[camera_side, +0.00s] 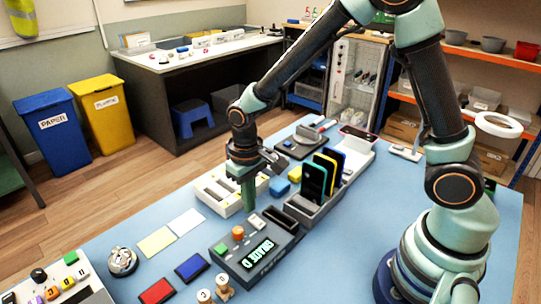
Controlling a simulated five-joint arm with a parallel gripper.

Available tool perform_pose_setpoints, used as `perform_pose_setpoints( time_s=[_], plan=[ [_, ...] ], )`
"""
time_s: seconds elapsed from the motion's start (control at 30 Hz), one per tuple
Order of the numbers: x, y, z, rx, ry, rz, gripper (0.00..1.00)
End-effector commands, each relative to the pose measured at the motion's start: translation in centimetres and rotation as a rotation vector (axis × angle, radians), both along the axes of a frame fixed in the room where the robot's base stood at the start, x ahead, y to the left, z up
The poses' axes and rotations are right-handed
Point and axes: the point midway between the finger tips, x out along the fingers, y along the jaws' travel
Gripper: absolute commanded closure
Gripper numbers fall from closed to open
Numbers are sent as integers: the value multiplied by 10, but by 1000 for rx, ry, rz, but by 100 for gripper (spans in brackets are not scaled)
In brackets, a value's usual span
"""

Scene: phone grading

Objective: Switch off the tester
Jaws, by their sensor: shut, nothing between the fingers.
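The tester (250,275) is a dark grey box on the blue table, front centre. Its lit display (258,254) reads "GRADE D". An orange knob (238,232) stands at its back edge, and a green button (220,249) is on its left. A small light-coloured switch-like part (258,222) sits at its back right; its position is too small to tell. My gripper (248,207) points down with its green fingers shut and empty, just behind the tester near the knob and this part. I cannot tell whether the fingertips touch anything.
A grey rack (302,213) with upright phones stands right of the tester. Red (157,291) and blue (190,267) pads and stamps (222,285) lie at the front left. Blue table at the left is partly clear.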

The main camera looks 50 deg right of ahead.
Motion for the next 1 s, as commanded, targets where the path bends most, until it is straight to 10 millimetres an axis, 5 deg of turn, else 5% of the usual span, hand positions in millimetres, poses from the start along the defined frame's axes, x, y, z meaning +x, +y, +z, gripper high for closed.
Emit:
perform_pose_setpoints(
  time_s=[1.0],
  plan=[
    [0, 0, -12, 0, 0, 0, 100]
  ],
)
